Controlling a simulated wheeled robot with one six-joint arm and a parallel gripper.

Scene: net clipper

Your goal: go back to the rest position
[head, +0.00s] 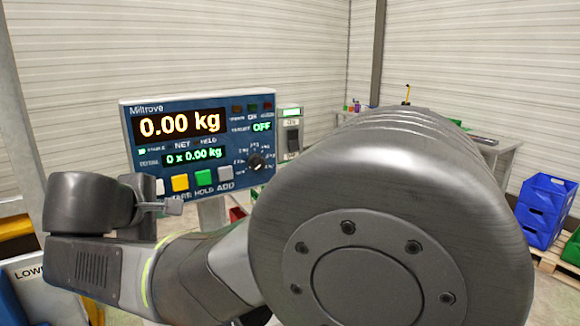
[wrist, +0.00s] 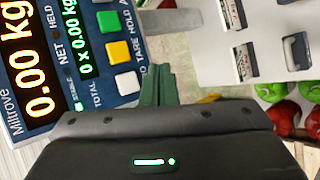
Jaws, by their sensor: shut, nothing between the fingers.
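My gripper (head: 170,206) shows in the head view just in front of the lower left of the Miltrove scale panel (head: 203,117), partly hidden by my own arm. In the wrist view my gripper (wrist: 158,76) has its dark green fingers together, with nothing between them. The panel (wrist: 88,88) is tilted at the upper left of that view. The fingertips look apart from its buttons, though the gap is hard to judge. The panel reads 0.00 kg, with 0 x 0.00 kg below and OFF at the target field.
A switch box (head: 290,133) stands right of the panel. Blue crates (head: 545,208) sit on a pallet at the right. A table (head: 490,150) stands behind my arm. The wrist view shows red round items (wrist: 283,118) at the right and a white panel with dark switches (wrist: 242,62).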

